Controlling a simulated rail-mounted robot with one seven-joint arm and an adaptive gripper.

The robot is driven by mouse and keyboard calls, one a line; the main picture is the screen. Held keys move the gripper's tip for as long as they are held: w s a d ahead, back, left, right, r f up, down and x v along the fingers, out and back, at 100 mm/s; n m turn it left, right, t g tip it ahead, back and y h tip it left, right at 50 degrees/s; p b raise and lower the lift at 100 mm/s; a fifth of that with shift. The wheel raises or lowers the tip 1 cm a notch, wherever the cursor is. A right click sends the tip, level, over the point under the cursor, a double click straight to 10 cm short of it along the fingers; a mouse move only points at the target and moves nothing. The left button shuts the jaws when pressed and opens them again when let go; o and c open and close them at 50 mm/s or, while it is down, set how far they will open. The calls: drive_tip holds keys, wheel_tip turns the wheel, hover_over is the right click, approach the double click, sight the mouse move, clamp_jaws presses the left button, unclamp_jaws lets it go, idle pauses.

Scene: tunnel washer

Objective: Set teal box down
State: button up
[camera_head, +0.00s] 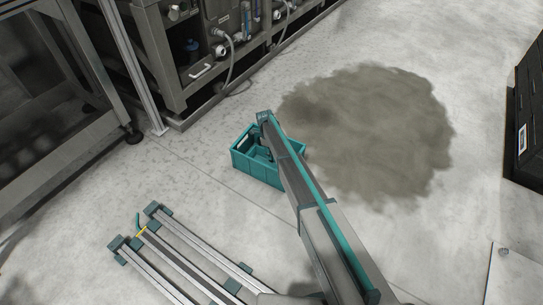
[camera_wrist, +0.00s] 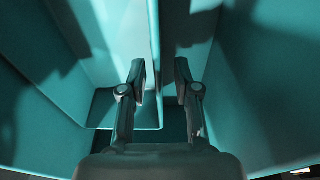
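The teal box (camera_head: 258,171) is an open-topped crate in the head view, near the middle over the pale floor. It looks upright; I cannot tell whether its base touches the floor. My arm crosses over its right part and hides some of it. In the wrist view, teal walls (camera_wrist: 262,90) surround my gripper (camera_wrist: 160,80), which reaches down inside the box. The two fingers stand apart, with a thin teal inner wall (camera_wrist: 154,50) showing between and beyond them. A gap shows beside the right fingertip, and I see no clear squeeze on the wall.
A large dark stain (camera_head: 365,125) spreads on the floor right of the box. Metal machine frames with pipes (camera_head: 225,50) stand at the upper left. A dark cabinet (camera_head: 530,110) stands at the right edge.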

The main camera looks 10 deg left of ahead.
drive_tip(key=r+p, duration=0.1)
drive_tip(key=r, duration=0.2)
drive_tip(key=a+r+p, duration=0.1)
drive_tip(key=r, duration=0.2)
drive_tip(key=r+p, duration=0.1)
drive_tip(key=r, duration=0.3)
drive_tip(key=shift+w+a, duration=0.15)
drive_tip(key=shift+w, duration=0.2)
